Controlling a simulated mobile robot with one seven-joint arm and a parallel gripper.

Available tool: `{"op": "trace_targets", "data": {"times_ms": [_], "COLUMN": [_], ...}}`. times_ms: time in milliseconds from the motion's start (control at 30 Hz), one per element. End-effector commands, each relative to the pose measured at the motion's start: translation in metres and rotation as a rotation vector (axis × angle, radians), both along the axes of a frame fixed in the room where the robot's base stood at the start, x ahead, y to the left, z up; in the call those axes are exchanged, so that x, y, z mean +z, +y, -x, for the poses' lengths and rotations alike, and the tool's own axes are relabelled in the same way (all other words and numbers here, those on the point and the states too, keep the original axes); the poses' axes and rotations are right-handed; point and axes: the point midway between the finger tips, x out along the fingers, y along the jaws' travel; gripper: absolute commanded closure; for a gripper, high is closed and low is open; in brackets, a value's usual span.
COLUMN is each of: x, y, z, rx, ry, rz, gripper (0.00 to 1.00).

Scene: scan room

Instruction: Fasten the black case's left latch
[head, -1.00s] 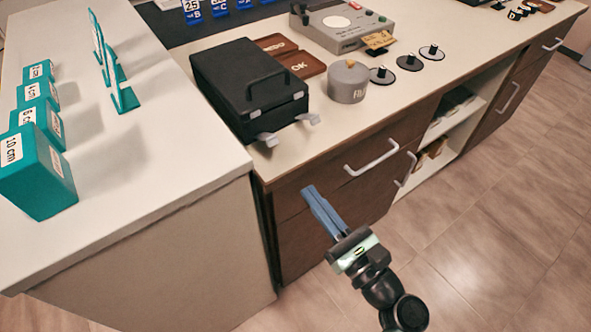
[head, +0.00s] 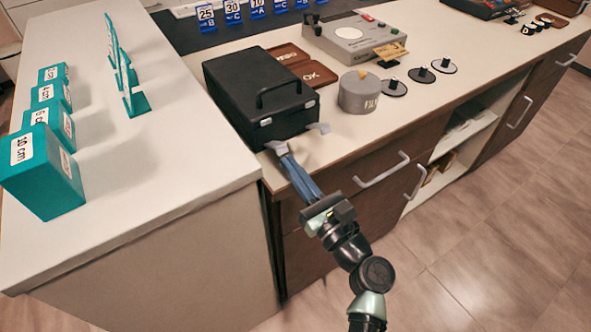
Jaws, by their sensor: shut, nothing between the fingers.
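The black case (head: 258,87) sits closed on the counter, with a handle on its lid. Its left latch (head: 277,147) is a light grey tab sticking out from the lower front edge. The right latch (head: 319,127) sticks out in the same way. My gripper (head: 288,161) is shut and empty, with its blue fingertips right at the left latch, in front of and slightly below it. I cannot tell whether they touch it. The fingertips partly overlap the counter's front edge in this view.
A grey round canister (head: 359,93) stands right of the case, with black discs (head: 419,75) beyond it. Brown trays (head: 309,72) lie behind. A white counter (head: 170,165) with teal blocks (head: 45,172) is at the left. Drawer handles (head: 383,170) protrude below the counter.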

Motion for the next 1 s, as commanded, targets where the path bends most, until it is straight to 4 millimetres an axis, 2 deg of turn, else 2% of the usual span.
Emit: {"op": "trace_targets", "data": {"times_ms": [1000], "x": [0.013], "y": [0.0], "z": [-0.001], "rx": [0.0], "ry": [0.093], "rz": [0.054], "gripper": [1.0]}}
